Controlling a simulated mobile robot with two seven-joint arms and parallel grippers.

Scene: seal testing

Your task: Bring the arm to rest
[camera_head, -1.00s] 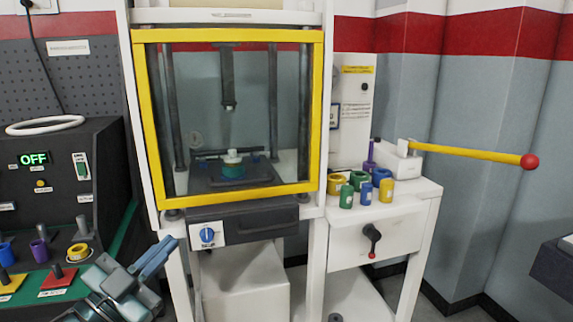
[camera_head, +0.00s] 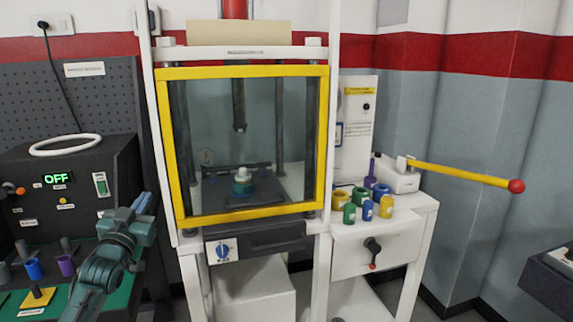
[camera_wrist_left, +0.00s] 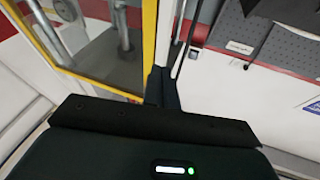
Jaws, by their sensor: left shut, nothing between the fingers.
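My left arm (camera_head: 100,272) comes in at the lower left of the head view. Its gripper (camera_head: 145,203) is raised in front of the gap between the black control box and the yellow-framed press. The gripper is shut and holds nothing. In the left wrist view its dark fingers (camera_wrist_left: 163,88) are together, with the yellow frame behind them on the left and the grey pegboard on the right. My right gripper is not in view.
The control box (camera_head: 75,165) reads OFF. A yellow lever (camera_head: 460,174) sticks out right of a white stand holding several coloured rings and cylinders. A green board with coloured pegs lies lower left.

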